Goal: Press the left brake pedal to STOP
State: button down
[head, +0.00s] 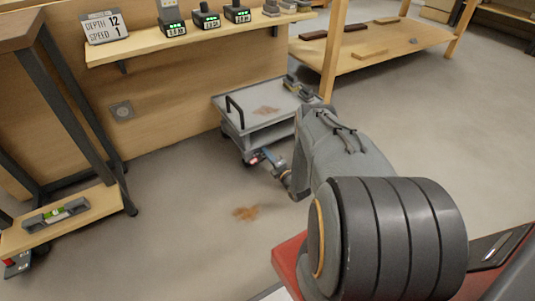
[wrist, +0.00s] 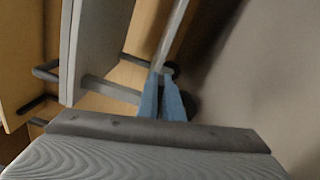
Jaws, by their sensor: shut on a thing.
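The grey cart (head: 262,101) stands by the bench, with a black handle (head: 235,111) at its left end. My gripper (head: 266,156) is at the cart's low front left corner. A small red part (head: 254,160), perhaps the left brake pedal, shows at the fingertips; no STOP marking is readable. In the wrist view the blue fingers of my gripper (wrist: 163,90) are close together at the end of a pale bar (wrist: 172,40) low on the cart. Dark round parts, perhaps a caster, lie behind the fingers. The pedal cannot be made out in the wrist view.
A wooden bench (head: 190,38) with chargers and a sign reading DEPTH 12, SPEED 1 stands behind. A low shelf (head: 65,222) with a level is at left. A brown stain (head: 246,213) marks the open floor in front of the cart.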

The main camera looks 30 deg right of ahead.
jog(key=c, duration=1.9)
grip_release()
jog(key=s+p, duration=0.3)
jog(key=s, duration=0.5)
jog(key=shift+d, duration=0.1)
